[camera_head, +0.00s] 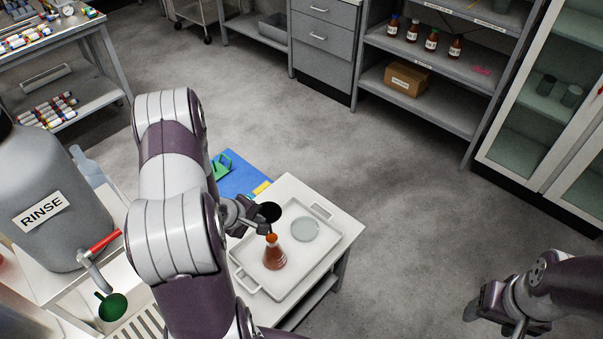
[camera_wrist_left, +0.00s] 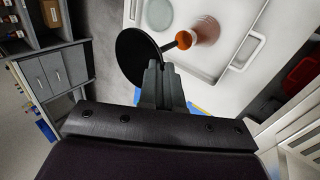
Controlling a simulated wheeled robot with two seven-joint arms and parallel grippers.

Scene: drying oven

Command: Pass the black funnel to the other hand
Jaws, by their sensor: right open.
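The black funnel (camera_head: 270,210) is above the white tray, at the tip of my left gripper (camera_head: 250,222). In the left wrist view the funnel (camera_wrist_left: 134,52) shows as a wide black cone against the closed fingers (camera_wrist_left: 160,82), its stem pointing right. My left gripper is shut on it. My right gripper (camera_head: 492,314) is open and empty at the lower right, over bare floor and well apart from the funnel.
The white tray (camera_head: 331,244) holds an orange-brown flask (camera_head: 274,256) and a clear dish (camera_head: 305,229). A blue mat (camera_head: 233,182) lies behind. A grey RINSE container (camera_head: 48,217) and green funnel (camera_head: 112,307) are left. Open floor separates the tray from my right gripper.

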